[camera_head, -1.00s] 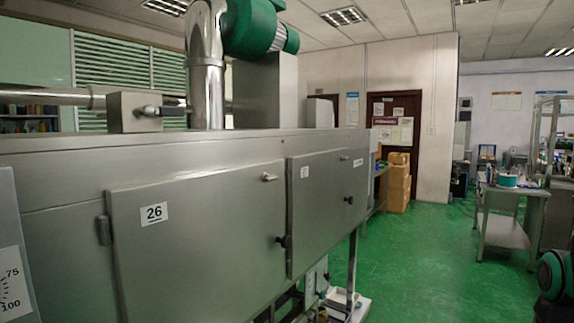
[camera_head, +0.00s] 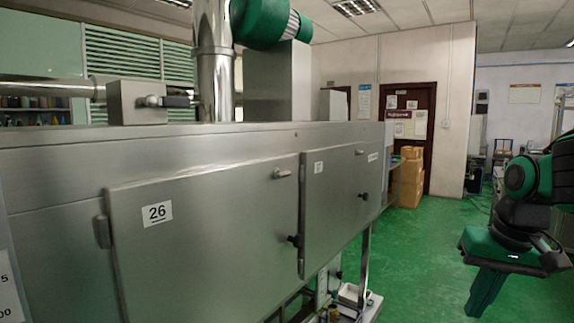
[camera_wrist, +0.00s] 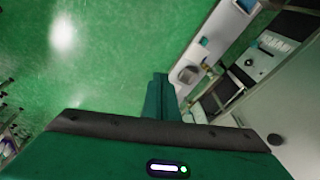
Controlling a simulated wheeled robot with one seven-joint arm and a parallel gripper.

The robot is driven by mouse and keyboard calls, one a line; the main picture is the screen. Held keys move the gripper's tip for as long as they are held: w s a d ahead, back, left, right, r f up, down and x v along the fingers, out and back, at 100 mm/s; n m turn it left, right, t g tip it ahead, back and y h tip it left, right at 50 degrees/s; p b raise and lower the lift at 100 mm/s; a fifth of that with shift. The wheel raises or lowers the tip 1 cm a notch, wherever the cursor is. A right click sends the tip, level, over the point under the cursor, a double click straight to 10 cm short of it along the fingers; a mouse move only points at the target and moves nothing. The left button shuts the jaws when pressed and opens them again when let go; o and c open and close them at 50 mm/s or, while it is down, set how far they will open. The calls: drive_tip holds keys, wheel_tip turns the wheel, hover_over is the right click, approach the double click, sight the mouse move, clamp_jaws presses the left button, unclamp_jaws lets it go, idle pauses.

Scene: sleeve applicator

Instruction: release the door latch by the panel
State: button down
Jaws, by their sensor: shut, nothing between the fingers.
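A grey metal door panel labelled 26 (camera_head: 205,235) is on the front of the long steel machine. A black knob latch (camera_head: 293,240) is at its right edge, and a small metal catch (camera_head: 282,173) is near its top right corner. A second door panel (camera_head: 335,205) to the right has its own black knob (camera_head: 364,196). Both panels look closed. My gripper (camera_head: 484,292) is at the lower right, well apart from the doors, with its fingers together and empty.
The steel machine (camera_head: 60,170) fills the left and middle. Under it stand frame legs and small items near a white tray (camera_head: 355,296). Cardboard boxes (camera_head: 408,180) stand by a brown door at the back. Green floor (camera_head: 420,250) lies open between the machine and my arm.

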drive_tip(key=w+a+r+n+t+y, duration=0.1)
drive_tip(key=w+a+r+n, duration=0.2)
drive_tip(key=w+a+r, duration=0.45)
drive_tip(key=w+a+r+n+t+y, duration=0.1)
drive_tip(key=w+a+r+n+t, duration=0.1)
drive_tip(key=w+a+r, duration=0.55)
drive_tip(key=w+a+r+n+y, duration=0.2)
drive_tip(key=a+r+n, duration=0.2)
drive_tip(key=r, duration=0.5)
drive_tip(key=w+a+r+n+y, duration=0.1)
drive_tip(key=a+r+n+y, duration=0.1)
drive_tip(key=a+r+n, duration=0.3)
drive_tip(key=a+r, duration=0.3)
drive_tip(key=r, duration=0.2)
drive_tip(key=shift+w+a, duration=0.35)
drive_tip(key=shift+a, duration=0.05)
drive_tip(key=shift+w+d+f, duration=0.1)
